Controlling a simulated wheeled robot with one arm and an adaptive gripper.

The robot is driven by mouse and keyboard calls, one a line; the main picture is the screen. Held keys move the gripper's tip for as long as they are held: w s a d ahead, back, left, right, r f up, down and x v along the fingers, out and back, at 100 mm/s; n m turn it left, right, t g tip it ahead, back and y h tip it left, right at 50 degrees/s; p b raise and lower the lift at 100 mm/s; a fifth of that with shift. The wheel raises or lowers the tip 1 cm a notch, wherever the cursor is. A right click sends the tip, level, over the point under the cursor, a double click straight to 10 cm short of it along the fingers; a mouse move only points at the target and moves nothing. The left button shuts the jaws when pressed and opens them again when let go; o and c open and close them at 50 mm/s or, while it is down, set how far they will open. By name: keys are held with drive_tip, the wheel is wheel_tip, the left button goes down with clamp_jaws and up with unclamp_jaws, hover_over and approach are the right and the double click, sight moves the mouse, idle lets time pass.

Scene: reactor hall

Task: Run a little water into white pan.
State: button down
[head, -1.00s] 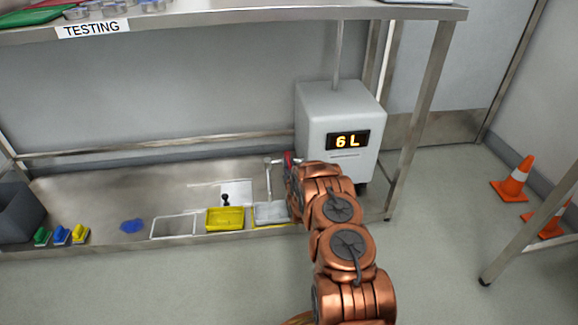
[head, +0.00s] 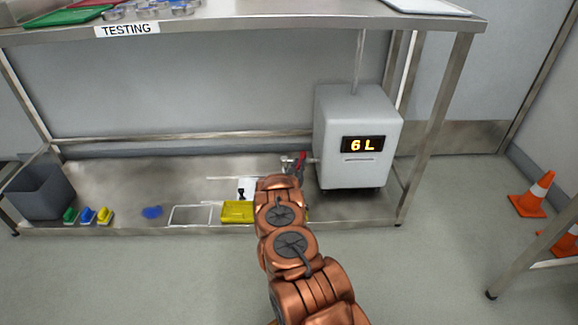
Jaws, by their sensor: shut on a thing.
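A white water tank (head: 338,170) with a lit "6 L" display stands on the low steel shelf. A tap with a red lever (head: 301,160) juts from its left side. My copper arm (head: 290,245) reaches in towards the shelf, just left of and below the tap. My gripper's jaws are hidden behind the wrist, so what they hold does not show. No white pan can be made out; the spot under the tap is behind my arm. A yellow pan (head: 236,213) sits left of my wrist. A white rectangular outline (head: 190,206) lies left of that.
Green, blue and yellow brushes (head: 88,216), a blue patch (head: 152,212) and a grey bin (head: 45,190) are on the shelf's left part. The upper shelf (head: 260,22) hangs above. Orange cones (head: 533,194) stand at the right.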

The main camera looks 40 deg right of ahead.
drive_tip(key=c, duration=1.1)
unclamp_jaws()
drive_tip(key=shift+a, duration=0.15)
drive_tip(key=shift+s+a+r, duration=0.1)
drive_tip(key=shift+s+a, duration=0.25)
drive_tip(key=shift+a, duration=0.1)
drive_tip(key=v, duration=1)
drive_tip(key=shift+s+a, duration=0.2)
drive_tip(key=shift+s, duration=0.1)
